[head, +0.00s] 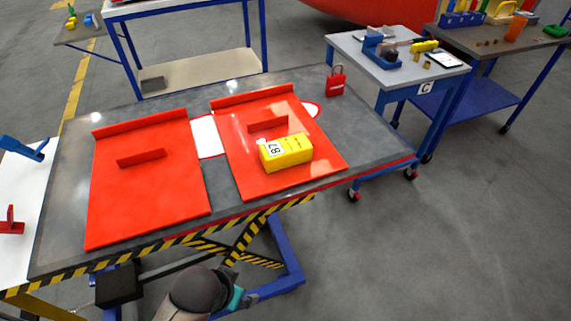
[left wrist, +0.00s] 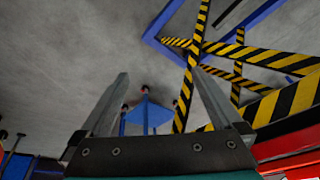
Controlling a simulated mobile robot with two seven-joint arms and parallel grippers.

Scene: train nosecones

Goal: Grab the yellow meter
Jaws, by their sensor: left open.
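The yellow meter (head: 287,151) is a yellow box with a white label marked 87. It sits on the right red panel (head: 259,181) on the grey table, in front of that panel's short upright red strip. In the head view, part of my arm shows at the bottom, below the table's front edge, but no fingertips are clear there. My left gripper (left wrist: 165,100) shows in the left wrist view with its two fingers apart and nothing between them. It faces the floor and striped table legs, away from the meter. My right gripper is not in view.
A second red panel (head: 150,205) lies on the left of the grey table (head: 222,189). A red padlock (head: 335,81) stands near the back right corner. A cart marked C (head: 405,75) stands to the right. Black-and-yellow striped edging runs along the table's front.

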